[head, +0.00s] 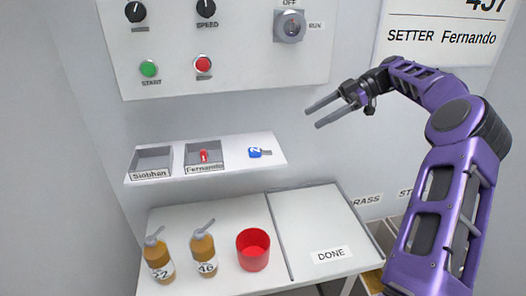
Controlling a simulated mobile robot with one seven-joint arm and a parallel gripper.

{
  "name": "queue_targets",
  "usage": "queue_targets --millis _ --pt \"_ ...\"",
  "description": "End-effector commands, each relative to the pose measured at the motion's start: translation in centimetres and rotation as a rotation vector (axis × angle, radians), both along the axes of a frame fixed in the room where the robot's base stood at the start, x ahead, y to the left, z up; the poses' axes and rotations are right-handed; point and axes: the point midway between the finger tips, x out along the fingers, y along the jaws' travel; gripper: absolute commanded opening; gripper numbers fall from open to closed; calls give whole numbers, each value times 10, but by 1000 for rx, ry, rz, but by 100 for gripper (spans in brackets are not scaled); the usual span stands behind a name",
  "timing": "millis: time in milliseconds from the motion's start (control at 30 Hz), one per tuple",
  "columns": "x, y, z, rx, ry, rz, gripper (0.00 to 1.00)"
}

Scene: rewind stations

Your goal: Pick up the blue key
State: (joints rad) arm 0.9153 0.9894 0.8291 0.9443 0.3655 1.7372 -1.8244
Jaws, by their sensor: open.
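The blue key (259,153) lies on the right part of the white shelf (225,178), with its blue head to the left and a dark shaft to the right. It carries a small white mark. My gripper (314,118) is open and empty. In the head view it is above and to the right of the blue key, apart from it, with its two grey fingers pointing left.
Two trays labelled Siobhan (151,175) and Fernando (204,168) stand left of the key; a red key (204,156) is in Fernando's. Below are two bottles (158,261) (204,254) and a red cup (253,262). The control panel (240,65) has a key switch (289,27).

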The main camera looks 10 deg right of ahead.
Motion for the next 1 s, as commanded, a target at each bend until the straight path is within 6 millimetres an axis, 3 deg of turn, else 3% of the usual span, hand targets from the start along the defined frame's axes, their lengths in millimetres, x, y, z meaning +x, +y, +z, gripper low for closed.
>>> queue_targets --millis 500,767,1000 --pt "-1 88 -48 -4 5 1 80" --pt "0 105 -59 -4 4 1 80" --pt "1 134 -79 -5 5 2 80"
